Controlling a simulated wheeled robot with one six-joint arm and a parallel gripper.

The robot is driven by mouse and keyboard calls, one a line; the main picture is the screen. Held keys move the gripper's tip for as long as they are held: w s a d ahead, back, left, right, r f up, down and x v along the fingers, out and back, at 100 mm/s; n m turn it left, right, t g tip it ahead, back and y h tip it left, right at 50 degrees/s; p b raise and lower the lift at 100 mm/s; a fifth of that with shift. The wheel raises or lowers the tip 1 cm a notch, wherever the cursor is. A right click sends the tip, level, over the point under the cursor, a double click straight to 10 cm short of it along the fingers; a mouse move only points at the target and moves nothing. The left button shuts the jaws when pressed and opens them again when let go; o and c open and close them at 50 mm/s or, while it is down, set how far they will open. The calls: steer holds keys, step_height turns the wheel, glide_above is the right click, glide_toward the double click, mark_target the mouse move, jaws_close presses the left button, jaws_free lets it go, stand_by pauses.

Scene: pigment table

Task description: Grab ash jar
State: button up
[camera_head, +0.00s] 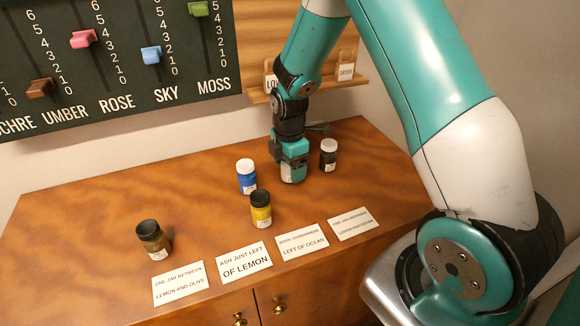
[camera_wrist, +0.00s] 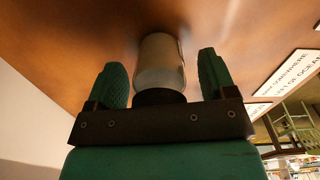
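A pale grey jar with a dark lid, which looks like the ash jar (camera_wrist: 160,68), stands between the two green fingers of my gripper (camera_wrist: 163,75) in the wrist view. Gaps show on both sides of it, so the fingers are open and apart from it. In the head view my gripper (camera_head: 293,170) points down at the table, and only a pale bit of that jar (camera_head: 296,179) shows under it. The rest is hidden behind the fingers, and its label cannot be read.
A blue jar (camera_head: 246,178) and a yellow jar (camera_head: 261,212) stand close left of my gripper, a black jar (camera_head: 328,157) close right. An olive-brown jar (camera_head: 152,242) stands at the left. Several cards, one about ash and lemon (camera_head: 244,263), lie along the front edge. The table's left (camera_head: 80,215) is clear.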

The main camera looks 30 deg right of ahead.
steer(key=c, duration=0.9)
